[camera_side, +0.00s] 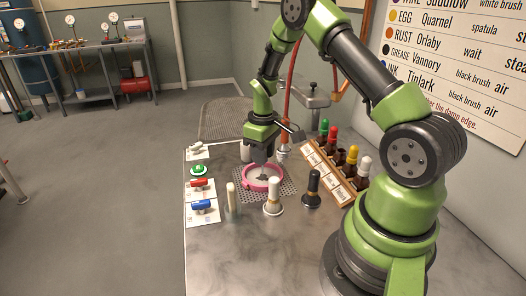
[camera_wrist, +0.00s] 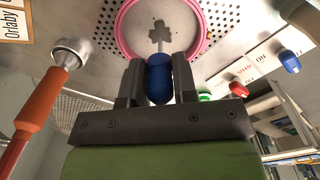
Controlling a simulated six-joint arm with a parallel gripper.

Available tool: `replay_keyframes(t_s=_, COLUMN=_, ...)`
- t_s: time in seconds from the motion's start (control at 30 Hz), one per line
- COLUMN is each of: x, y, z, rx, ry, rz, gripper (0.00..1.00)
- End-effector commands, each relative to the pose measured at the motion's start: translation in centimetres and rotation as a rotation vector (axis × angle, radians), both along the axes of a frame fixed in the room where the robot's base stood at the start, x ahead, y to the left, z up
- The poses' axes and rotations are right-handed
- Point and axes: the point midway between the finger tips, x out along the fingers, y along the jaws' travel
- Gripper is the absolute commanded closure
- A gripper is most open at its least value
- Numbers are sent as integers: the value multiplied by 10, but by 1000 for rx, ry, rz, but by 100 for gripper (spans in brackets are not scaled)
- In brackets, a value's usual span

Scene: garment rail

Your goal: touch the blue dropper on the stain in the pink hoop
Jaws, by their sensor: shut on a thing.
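The pink hoop (camera_side: 248,186) lies on a perforated plate on the table. In the wrist view the hoop (camera_wrist: 119,37) rings pale cloth with a dark grey blotchy stain (camera_wrist: 158,28) near its middle. My gripper (camera_wrist: 159,66) is shut on the blue dropper (camera_wrist: 158,82), with its rounded blue bulb between the two fingers. A thin grey tip runs from the bulb toward the stain. I cannot tell whether the tip touches the cloth. In the side view my gripper (camera_side: 261,157) is low over the hoop, and the dropper is hidden there.
A wooden rack (camera_side: 330,172) of bottles with coloured caps stands right of the hoop. Several upright brushes, including a white one (camera_side: 273,194) and a black one (camera_side: 312,185), stand in front. Red (camera_side: 199,183) and blue (camera_side: 203,205) switches lie left. A red-handled steam nozzle (camera_wrist: 71,54) hangs nearby.

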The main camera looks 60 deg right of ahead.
Motion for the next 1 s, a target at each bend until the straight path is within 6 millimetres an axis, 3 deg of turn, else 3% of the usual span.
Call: replay_keyframes(t_s=1.0, x=0, y=0, z=-7, rx=0, ry=0, rz=0, gripper=95)
